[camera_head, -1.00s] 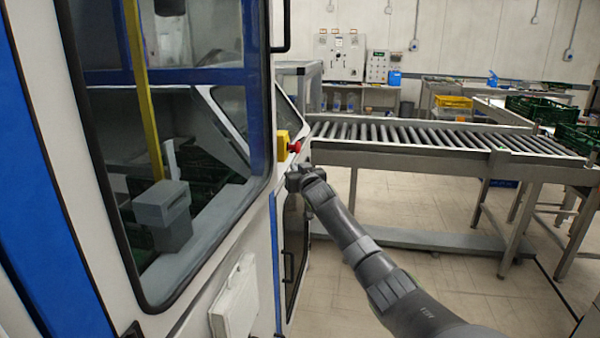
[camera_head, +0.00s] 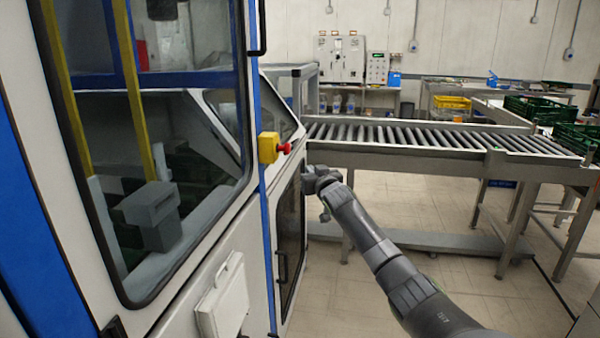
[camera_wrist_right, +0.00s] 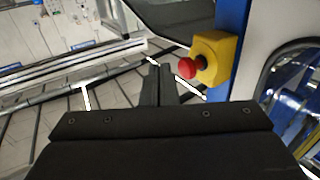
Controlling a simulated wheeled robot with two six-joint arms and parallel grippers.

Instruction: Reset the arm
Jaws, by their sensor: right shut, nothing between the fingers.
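My right arm comes in from the lower right of the head view. Its gripper (camera_head: 312,178) is in front of the machine, just below and to the right of the yellow box with a red button (camera_head: 269,148). In the right wrist view my right gripper (camera_wrist_right: 158,72) is shut with its fingers together and nothing between them. The yellow box (camera_wrist_right: 213,58) and red button (camera_wrist_right: 188,69) show to the right of the fingertips there, apart from them. My left gripper is not in view.
The white and blue machine (camera_head: 262,235) with a large window and a door handle fills the left. A roller conveyor (camera_head: 420,135) runs to the right behind my arm. Green crates (camera_head: 540,108) stand at the right, a yellow crate (camera_head: 452,102) at the back. Floor is open at lower right.

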